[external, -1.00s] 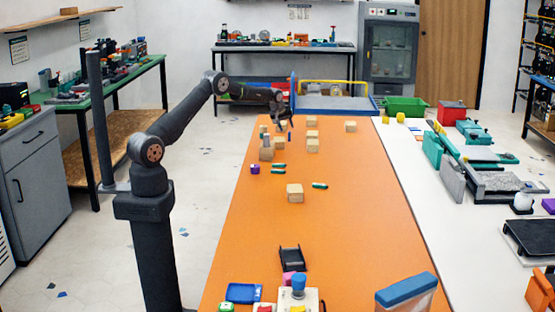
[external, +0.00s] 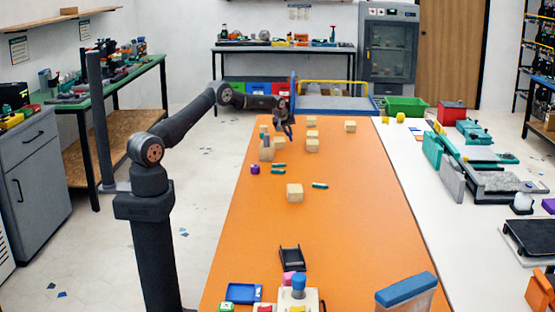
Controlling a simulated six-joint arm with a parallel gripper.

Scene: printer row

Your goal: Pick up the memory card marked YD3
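No marking YD3 can be read at this size, and I cannot pick out the memory card for certain. A small dark blue upright piece (external: 265,140) shows at the wooden block (external: 266,154) on the left of the orange table. My gripper (external: 288,134) points down over the far part of the table, among the wooden blocks. Its fingers are dark and small, so whether they are open or shut, or hold anything, is unclear. The gripper hides part of the area behind it.
More wooden blocks stand on the orange table (external: 265,235), including one to the right (external: 312,145) and one nearer (external: 294,193). Green cylinders (external: 320,185) and a purple piece (external: 254,169) lie nearby. A black holder (external: 291,258) stands toward the front. The middle front is mostly clear.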

